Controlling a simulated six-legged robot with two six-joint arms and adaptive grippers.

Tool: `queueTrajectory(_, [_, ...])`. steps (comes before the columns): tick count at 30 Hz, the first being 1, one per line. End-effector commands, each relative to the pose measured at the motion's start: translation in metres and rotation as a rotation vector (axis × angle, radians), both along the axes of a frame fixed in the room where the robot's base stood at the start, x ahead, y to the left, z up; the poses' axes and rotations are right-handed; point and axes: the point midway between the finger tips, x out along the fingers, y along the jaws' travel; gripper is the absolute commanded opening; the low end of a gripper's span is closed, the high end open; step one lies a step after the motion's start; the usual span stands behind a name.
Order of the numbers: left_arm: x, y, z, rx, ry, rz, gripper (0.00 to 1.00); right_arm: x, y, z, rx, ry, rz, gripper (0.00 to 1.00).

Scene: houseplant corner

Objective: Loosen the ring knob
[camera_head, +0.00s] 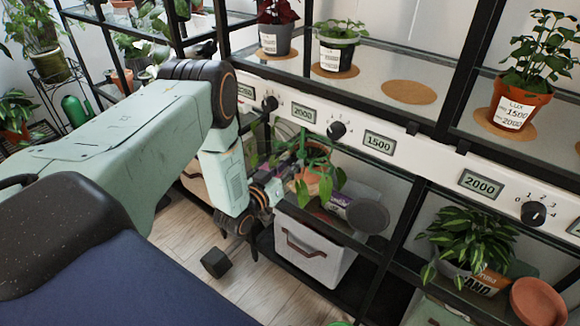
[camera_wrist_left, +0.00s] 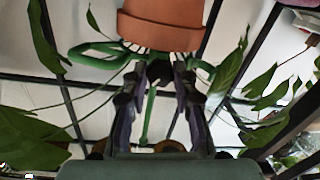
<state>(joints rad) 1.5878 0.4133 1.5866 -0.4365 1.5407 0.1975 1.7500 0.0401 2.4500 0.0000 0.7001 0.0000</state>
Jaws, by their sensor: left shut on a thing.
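My left gripper (camera_head: 279,188) reaches in under the upper shelf beside a terracotta pot (camera_head: 318,183) with a leafy plant. In the left wrist view its dark fingers (camera_wrist_left: 168,75) converge just below the pot (camera_wrist_left: 163,25) and are shut on a small part there, apparently the ring knob, which the fingertips mostly hide. A green ring (camera_wrist_left: 92,54) curves around beside the pot's lower edge. A thin green rod (camera_wrist_left: 149,115) shows between the fingers. Whether the knob has turned cannot be told. My right gripper is in neither view.
Black dials (camera_head: 337,131) and number displays (camera_head: 379,143) line the white shelf rail. A light storage bin (camera_head: 310,248) stands below the gripper. Black shelf posts and hanging leaves (camera_wrist_left: 228,72) are close around the hand.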

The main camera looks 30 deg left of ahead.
Motion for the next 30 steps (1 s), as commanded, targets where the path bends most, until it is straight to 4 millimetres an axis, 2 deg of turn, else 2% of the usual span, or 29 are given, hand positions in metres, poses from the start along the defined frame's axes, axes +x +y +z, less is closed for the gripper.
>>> queueTrajectory(30, [0.0,0.001,-0.002,-0.963,0.077,0.002,0.0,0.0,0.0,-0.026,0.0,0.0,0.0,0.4])
